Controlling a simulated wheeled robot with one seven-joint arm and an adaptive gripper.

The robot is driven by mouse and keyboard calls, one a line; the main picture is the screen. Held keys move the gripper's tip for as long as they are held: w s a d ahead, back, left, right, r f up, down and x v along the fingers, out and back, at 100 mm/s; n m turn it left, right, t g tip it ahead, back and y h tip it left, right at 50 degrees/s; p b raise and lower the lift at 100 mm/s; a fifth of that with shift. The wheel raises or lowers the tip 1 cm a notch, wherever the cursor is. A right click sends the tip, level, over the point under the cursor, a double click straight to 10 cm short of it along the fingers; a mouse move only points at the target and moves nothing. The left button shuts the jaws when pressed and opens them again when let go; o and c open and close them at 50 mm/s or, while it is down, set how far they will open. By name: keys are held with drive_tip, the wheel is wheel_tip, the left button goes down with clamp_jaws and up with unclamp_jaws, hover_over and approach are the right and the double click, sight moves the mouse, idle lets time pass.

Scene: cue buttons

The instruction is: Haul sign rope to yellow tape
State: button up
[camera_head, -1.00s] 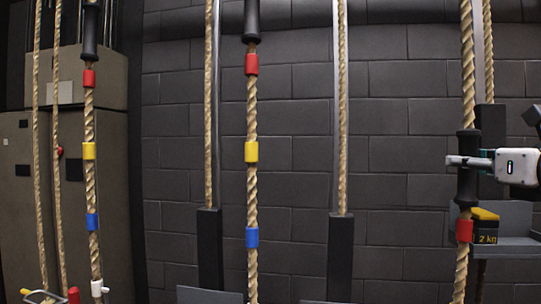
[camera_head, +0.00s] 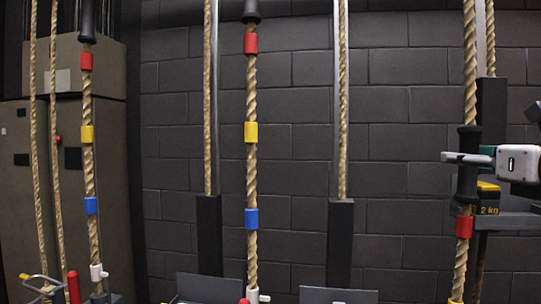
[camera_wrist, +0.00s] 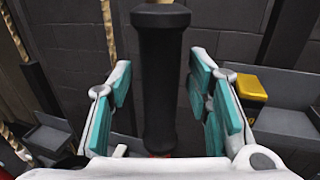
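The right rope (camera_head: 470,60) carries a black handle (camera_head: 467,184) with a red tape (camera_head: 464,227) just below it. My gripper (camera_head: 467,158) is at the handle, and the two move with the rope. Yellow tapes show on the middle rope (camera_head: 251,132) and on the left rope (camera_head: 87,134). No sign is readable at any rope.
A yellow-topped 2 kg weight (camera_head: 488,200) sits on a grey tray (camera_head: 513,220) behind my gripper. Dark counterweight posts (camera_head: 209,235) hang on the other ropes. Grey cabinets (camera_head: 25,150) stand at the left. A dark block wall is behind.

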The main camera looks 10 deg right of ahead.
drive_tip(key=s, duration=1.2)
drive_tip(key=shift+a, duration=0.1)
idle(0.4)
